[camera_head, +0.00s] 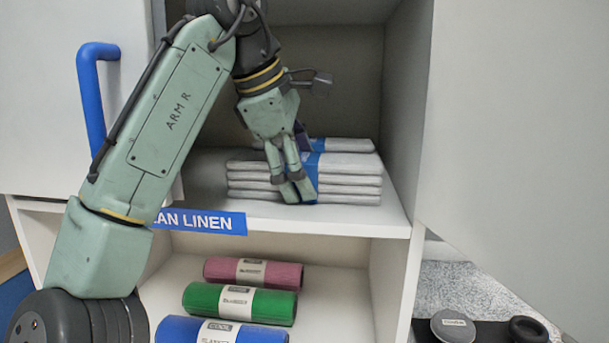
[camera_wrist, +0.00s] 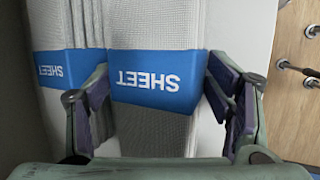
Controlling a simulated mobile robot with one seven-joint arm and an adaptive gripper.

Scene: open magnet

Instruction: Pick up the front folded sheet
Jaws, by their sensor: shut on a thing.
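The front folded sheet (camera_head: 345,183) is a white layered bundle with a blue band, lying on the upper shelf of the open cabinet. In the wrist view the front folded sheet (camera_wrist: 155,80) shows its blue band with the word SHEET upside down. My gripper (camera_head: 291,188) reaches down onto it from above. In the wrist view my gripper (camera_wrist: 165,100) has one finger on each side of the band, shut on the sheet. Another folded sheet (camera_head: 345,145) with a blue band lies behind it; it also shows at left in the wrist view (camera_wrist: 62,68). My fingers hide part of the front band.
The upper shelf (camera_head: 390,222) has side walls close to the right of the sheets. A lower shelf holds pink (camera_head: 285,275), green (camera_head: 205,300) and blue (camera_head: 180,331) rolls. A door with a blue handle (camera_head: 87,90) stands at left.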

